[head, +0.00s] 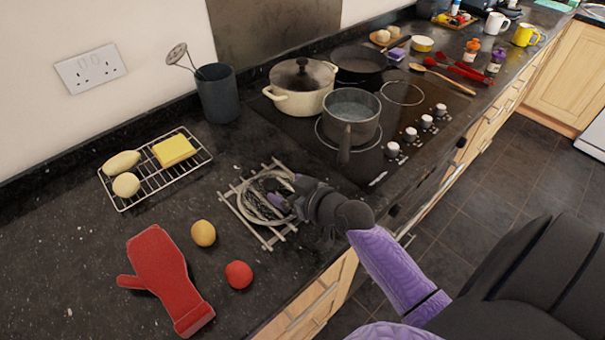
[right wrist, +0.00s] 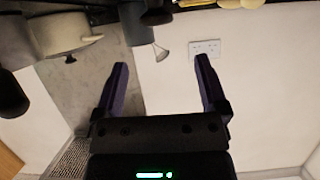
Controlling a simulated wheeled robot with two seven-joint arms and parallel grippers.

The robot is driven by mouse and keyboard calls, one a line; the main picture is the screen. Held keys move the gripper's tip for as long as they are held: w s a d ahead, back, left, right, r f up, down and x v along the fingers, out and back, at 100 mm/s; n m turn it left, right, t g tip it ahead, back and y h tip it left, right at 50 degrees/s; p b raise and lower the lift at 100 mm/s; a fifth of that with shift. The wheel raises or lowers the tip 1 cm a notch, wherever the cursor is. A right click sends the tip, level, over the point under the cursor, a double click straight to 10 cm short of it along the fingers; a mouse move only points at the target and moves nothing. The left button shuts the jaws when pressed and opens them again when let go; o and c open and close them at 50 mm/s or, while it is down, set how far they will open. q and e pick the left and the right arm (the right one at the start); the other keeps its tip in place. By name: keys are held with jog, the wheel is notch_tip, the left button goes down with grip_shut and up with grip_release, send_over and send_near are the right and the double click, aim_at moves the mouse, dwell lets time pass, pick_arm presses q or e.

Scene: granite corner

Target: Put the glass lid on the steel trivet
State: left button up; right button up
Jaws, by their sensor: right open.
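The glass lid (head: 302,73), greyish with a black knob, sits on the cream pot (head: 297,102) on the hob. The pot also shows upside down in the right wrist view (right wrist: 62,36). The steel trivet (head: 243,212) lies on the dark counter, with pale bars and curved loops in its middle; I cannot tell whether the loops belong to it. My right gripper (head: 281,202) appears over the trivet's right part and hides some of it. Its fingers are spread and empty in the right wrist view (right wrist: 162,66). My left gripper is out of view.
A saucepan (head: 352,110) stands close to the cream pot, with a frying pan (head: 358,63) behind. A utensil holder (head: 218,95) is left of the pot. A wire rack (head: 150,178) stands behind.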

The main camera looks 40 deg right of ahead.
jog(key=v, duration=0.4)
jog(key=shift+s+d+r+p, duration=0.1)
jog(key=shift+s+r+p, duration=0.15)
jog(key=shift+s+p, duration=0.05)
dwell(0.5)
dwell(0.7)
